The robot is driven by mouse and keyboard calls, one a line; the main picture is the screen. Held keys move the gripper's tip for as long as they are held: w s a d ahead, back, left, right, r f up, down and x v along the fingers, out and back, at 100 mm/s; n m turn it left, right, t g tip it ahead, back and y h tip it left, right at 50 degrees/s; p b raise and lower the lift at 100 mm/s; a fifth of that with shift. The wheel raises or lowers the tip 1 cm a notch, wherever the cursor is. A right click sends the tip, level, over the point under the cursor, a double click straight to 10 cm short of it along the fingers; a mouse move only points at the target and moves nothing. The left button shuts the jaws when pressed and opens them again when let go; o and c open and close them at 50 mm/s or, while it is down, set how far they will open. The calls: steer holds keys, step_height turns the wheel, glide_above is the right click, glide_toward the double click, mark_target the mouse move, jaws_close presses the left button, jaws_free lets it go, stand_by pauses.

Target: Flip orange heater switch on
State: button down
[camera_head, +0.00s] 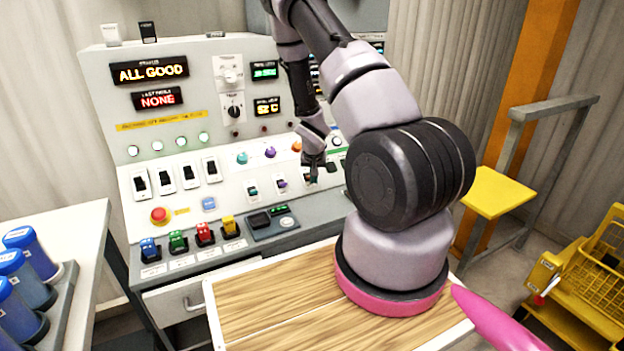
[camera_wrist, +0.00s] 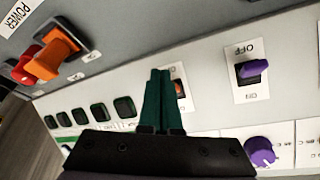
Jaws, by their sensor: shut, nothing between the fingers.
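My gripper (camera_head: 313,172) is over the lower row of small switches on the control panel (camera_head: 225,190). Its dark green fingers are shut together with nothing between them in the wrist view (camera_wrist: 158,100). The orange heater switch (camera_wrist: 180,89) shows just right of the fingertips there, partly hidden by them. I cannot tell whether the fingers touch it or which way it is set. In the head view my gripper covers the orange switch. The orange knob (camera_head: 296,146) is above that spot. The purple switch (camera_wrist: 252,70), with OFF and ON labels, is beside the orange one.
A teal switch (camera_head: 252,190) is farther left. Large coloured switches (camera_head: 190,238) line the panel's front ledge. A red stop button (camera_head: 160,214) is at left. A display reads ALL GOOD (camera_head: 150,70). A wooden-topped surface (camera_head: 265,305) is in front. Blue containers (camera_head: 22,280) stand at left.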

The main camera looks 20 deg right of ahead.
steer(key=shift+w+r, duration=0.1)
steer(key=shift+w, duration=0.15)
steer(key=shift+w+r, duration=0.4)
steer(key=shift+w, duration=0.3)
steer(key=shift+w+r, duration=0.2)
steer(key=shift+w, duration=0.25)
steer(key=shift+w+f, duration=0.2)
steer(key=shift+s+r, duration=0.3)
steer(key=shift+s, duration=0.45)
steer(key=shift+s+r, duration=0.25)
steer(key=shift+s, duration=0.5)
steer(key=shift+s+r, duration=0.3)
steer(key=shift+s, duration=0.45)
steer(key=d+v, duration=0.1)
steer(key=v, duration=0.6)
steer(key=shift+d+r, duration=0.25)
